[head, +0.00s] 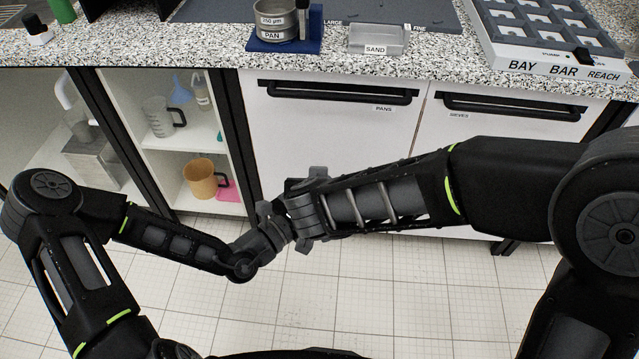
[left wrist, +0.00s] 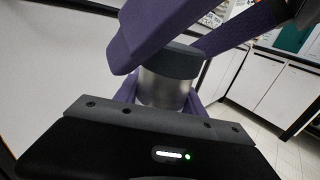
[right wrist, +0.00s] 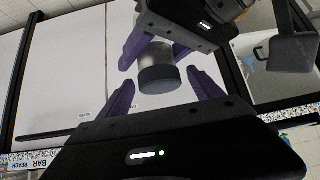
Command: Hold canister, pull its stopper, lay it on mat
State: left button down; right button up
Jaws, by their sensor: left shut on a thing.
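The canister is a silver cylinder (left wrist: 160,92) with a dark grey stopper (left wrist: 172,60) on its end. My left gripper (head: 270,226) is shut around the silver body, its purple fingers also showing at the top of the right wrist view. My right gripper (head: 303,207) is open, with one purple finger on each side of the stopper (right wrist: 158,80) and visible gaps beside it. In the head view the grippers hide the canister, held in the air in front of the cabinets. A dark grey mat (head: 400,12) lies on the bench top.
The speckled bench (head: 200,50) carries a pan on a blue stand (head: 285,46), a sand tray (head: 378,40) and a white sieve rack (head: 550,58). White cabinet doors (head: 330,130) and an open shelf with jugs stand below. The tiled floor is clear.

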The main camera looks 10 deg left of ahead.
jog(key=c, duration=1.5)
jog(key=shift+r, duration=0.1)
jog(key=shift+c, duration=0.2)
jog(key=shift+r, duration=0.15)
jog(key=shift+r, duration=0.9)
jog(key=shift+r, duration=2.05)
